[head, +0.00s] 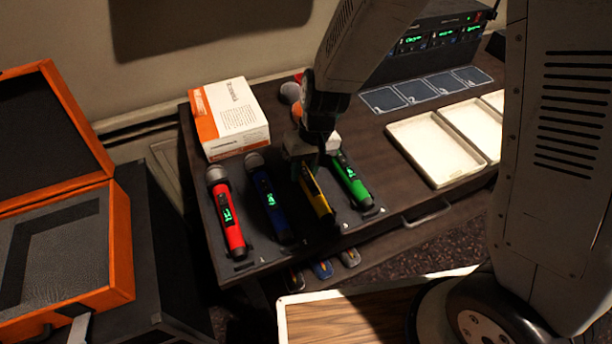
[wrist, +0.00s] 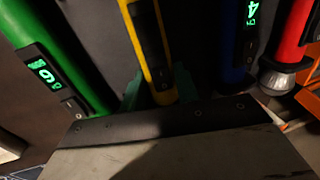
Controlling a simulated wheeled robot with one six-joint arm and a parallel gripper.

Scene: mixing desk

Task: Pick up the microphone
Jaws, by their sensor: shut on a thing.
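Microphones lie side by side on the dark desk: red (head: 228,212), blue (head: 268,198), yellow (head: 318,203) and green (head: 351,181). Each has a dark panel, with green lit characters on some. My gripper (head: 303,162) is over the upper part of the yellow microphone and hides its head. In the wrist view, the teal finger pads of my gripper (wrist: 158,90) sit on both sides of the yellow microphone (wrist: 149,35), shut on it. The green microphone (wrist: 50,52) is on one side there, the blue (wrist: 237,35) and red (wrist: 292,45) on the other.
A white and orange box (head: 230,118) stands behind the red and blue microphones. White trays (head: 434,150) and dark marked pads (head: 425,92) are to the right. An open orange case (head: 120,240) is at the left. Partly hidden red and orange items lie behind my gripper.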

